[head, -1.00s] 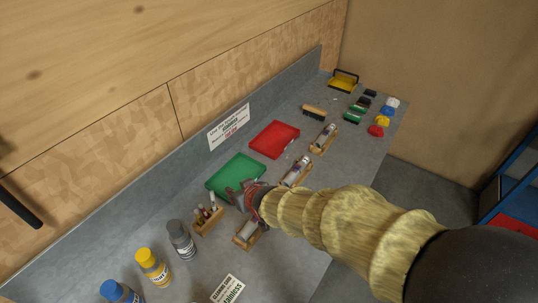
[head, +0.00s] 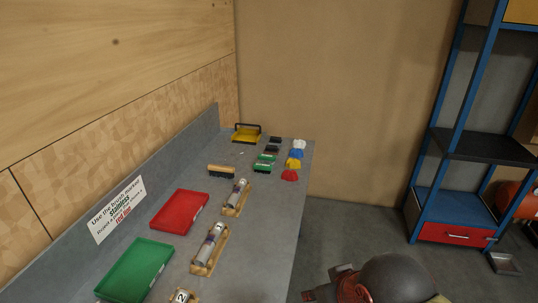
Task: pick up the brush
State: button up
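A block-shaped brush (head: 222,171) with a tan wooden top and a dark lower side lies on the grey bench (head: 262,222), beyond the red tray. It is small in view and any marking on it cannot be read. My gripper (head: 328,283) shows only in part at the bottom edge, off the bench's right side and far from the brush. My own dark arm link partly covers it. Whether its fingers are open or shut cannot be seen.
A red tray (head: 180,212), a green tray (head: 137,270) and wooden holders with cylinders (head: 209,247) stand nearer. A yellow tray (head: 246,134), green and black blocks (head: 264,162) and coloured pieces (head: 294,160) lie farther back. A blue shelf (head: 452,203) stands right, across open floor.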

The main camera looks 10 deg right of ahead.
aim_at(271, 159)
jog(key=i+l, duration=0.55)
jog(key=i, duration=0.2)
jog(key=i+l, duration=0.6)
jog(key=i, duration=0.15)
jog(key=i+l, duration=0.55)
jog(key=i, duration=0.15)
jog(key=i+l, duration=0.6)
jog(key=i, duration=0.15)
